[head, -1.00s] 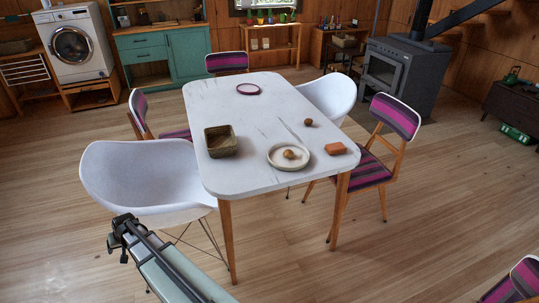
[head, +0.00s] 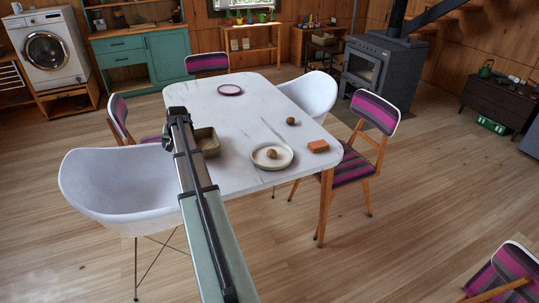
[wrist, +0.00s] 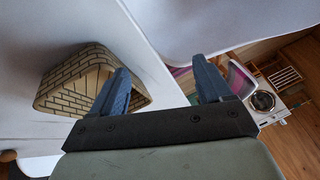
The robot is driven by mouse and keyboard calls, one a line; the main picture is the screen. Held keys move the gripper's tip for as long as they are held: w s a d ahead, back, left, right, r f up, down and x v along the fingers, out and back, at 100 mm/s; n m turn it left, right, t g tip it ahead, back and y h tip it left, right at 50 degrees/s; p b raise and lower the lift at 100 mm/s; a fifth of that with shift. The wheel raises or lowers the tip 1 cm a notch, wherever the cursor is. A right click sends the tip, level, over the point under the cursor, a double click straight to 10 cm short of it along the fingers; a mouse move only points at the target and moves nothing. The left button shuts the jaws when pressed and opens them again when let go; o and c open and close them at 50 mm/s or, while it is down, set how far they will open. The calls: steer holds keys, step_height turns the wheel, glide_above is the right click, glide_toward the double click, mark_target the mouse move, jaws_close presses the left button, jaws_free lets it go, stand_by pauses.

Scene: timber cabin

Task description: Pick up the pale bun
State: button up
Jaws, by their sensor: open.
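Two small round bun-like things are on the white table (head: 248,182). A tan-brown one (head: 272,154) sits on a pale round plate (head: 287,164), and a darker brown one (head: 291,121) lies bare on the table behind it. The one on the plate looks the paler.
An orange-brown block (head: 318,146) lies right of the plate. A magenta ring-shaped dish (head: 230,90) is at the table's far end. A white chair (head: 100,190) stands at the near left, and striped chairs stand around. The table's middle is clear.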

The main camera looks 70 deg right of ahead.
steer(key=s+d+r+m+g, duration=0.2)
steer(key=s+d+r, duration=0.2)
steer(key=s+d, duration=1)
step_height(320, 180, up, 2)
steer(key=m+g+y, duration=0.3)
glide_above(272, 151)
step_height(272, 151, down, 13)
steer(key=shift+w+d+f, duration=0.1)
steer(key=shift+f, duration=0.1)
steer(key=c, duration=1.1)
